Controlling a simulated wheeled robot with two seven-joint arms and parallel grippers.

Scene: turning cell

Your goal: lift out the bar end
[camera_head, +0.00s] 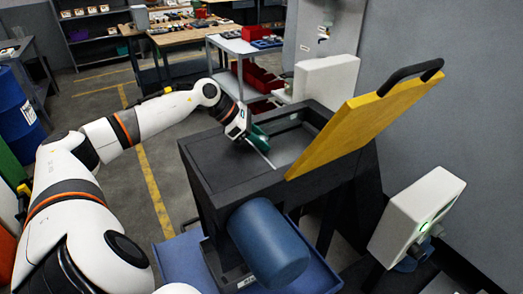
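A dark open-topped machine box (222,172) stands in front of me with its yellow lid (365,120) raised. My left arm reaches in from the left. My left gripper (252,141) points down over the box's opening. A thin pale bar (263,158) slants just below the gripper, inside the box; I cannot tell whether the fingers touch it or whether it is the bar end. A dark green part (260,131) sits right beside the gripper. The fingers are too small and too dark to tell open from shut. My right gripper is not in view.
A blue cylinder (268,243) juts from the box's front above a blue tray (183,262). A white panel box (415,215) with a green light stands at right. The raised lid bounds the opening's right side. A cart (229,45) stands behind; floor at left is clear.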

